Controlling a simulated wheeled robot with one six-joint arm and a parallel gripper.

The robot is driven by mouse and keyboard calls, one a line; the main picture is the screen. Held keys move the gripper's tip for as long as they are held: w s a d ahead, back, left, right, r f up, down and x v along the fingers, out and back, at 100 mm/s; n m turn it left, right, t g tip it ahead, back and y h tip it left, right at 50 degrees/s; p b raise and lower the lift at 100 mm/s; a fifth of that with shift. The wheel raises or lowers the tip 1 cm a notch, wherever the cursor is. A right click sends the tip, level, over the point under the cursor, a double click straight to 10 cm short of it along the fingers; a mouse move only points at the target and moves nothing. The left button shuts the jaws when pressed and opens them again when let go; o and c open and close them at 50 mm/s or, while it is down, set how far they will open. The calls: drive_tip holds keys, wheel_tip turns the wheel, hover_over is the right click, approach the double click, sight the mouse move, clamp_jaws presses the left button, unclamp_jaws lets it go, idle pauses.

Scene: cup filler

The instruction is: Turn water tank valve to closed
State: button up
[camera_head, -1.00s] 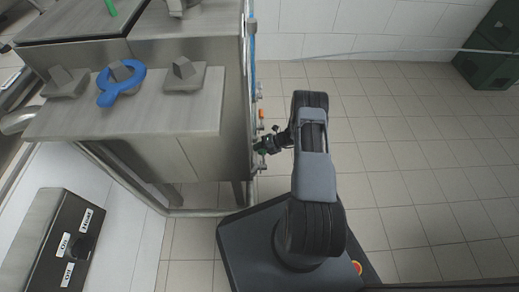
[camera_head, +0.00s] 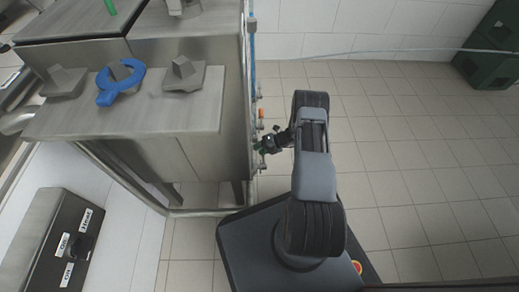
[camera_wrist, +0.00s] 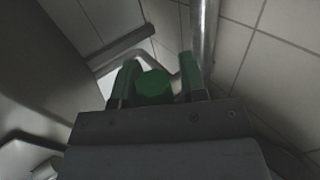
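The water tank valve appears to be the green rounded knob (camera_wrist: 153,87) in the wrist view, low on the side of the steel machine. My gripper (camera_wrist: 158,80) has its two green-tipped fingers on either side of this knob. The right finger stands a little apart from it; the left finger overlaps its edge in the picture, and I cannot tell if they touch. In the head view my gripper (camera_head: 260,146) is at the machine's right side, and the knob cannot be told apart from the green fingertips there.
The steel machine (camera_head: 180,150) stands at left, with a blue ring-shaped handle (camera_head: 106,97) and grey knobs on top. An orange fitting (camera_head: 261,113) sits near my gripper on its side. A switch box (camera_head: 48,240) is at lower left.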

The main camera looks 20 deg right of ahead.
drive_tip(key=p+v, duration=0.4)
drive_tip(key=v, duration=0.9)
drive_tip(key=shift+d, duration=0.15)
drive_tip(key=shift+s+r, duration=0.1)
drive_tip(key=shift+s, duration=0.1)
